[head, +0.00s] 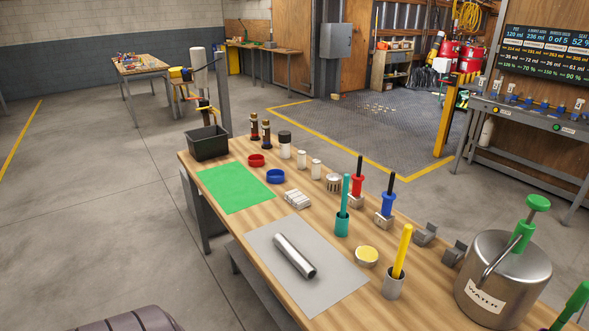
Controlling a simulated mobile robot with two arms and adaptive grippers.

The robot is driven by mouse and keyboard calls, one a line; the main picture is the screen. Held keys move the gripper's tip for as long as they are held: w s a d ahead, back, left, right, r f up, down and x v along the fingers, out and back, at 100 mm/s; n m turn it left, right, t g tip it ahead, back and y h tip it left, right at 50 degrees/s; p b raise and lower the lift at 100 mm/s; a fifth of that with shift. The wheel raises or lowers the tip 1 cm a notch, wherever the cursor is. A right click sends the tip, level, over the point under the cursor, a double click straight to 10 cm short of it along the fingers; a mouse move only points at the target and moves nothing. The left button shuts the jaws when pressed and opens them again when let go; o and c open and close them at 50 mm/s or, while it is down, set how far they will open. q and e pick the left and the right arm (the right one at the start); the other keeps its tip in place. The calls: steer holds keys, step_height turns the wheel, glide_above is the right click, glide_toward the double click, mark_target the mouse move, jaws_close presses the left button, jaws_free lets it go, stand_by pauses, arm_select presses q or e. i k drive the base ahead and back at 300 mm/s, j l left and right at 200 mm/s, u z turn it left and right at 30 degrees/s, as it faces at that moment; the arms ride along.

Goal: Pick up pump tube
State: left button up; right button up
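A shiny metal tube (295,255), the likely pump tube, lies on its side on the grey mat (327,290) near the front of the wooden workbench (268,213). It lies at a slant, with its dark open end towards the lower right. Nothing touches it except the mat. Neither of my grippers shows in the head view.
Right of the mat stand a yellow-handled tool in a cup (393,285), a yellow-topped tin (367,257), a teal tool in a cup (342,224) and a steel WATER tank (503,280). A green mat (236,188) and black bin (208,143) are farther left.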

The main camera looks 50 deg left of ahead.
mark_target(304, 268)
steer(key=u, duration=1.55)
steer(key=z, duration=0.25)
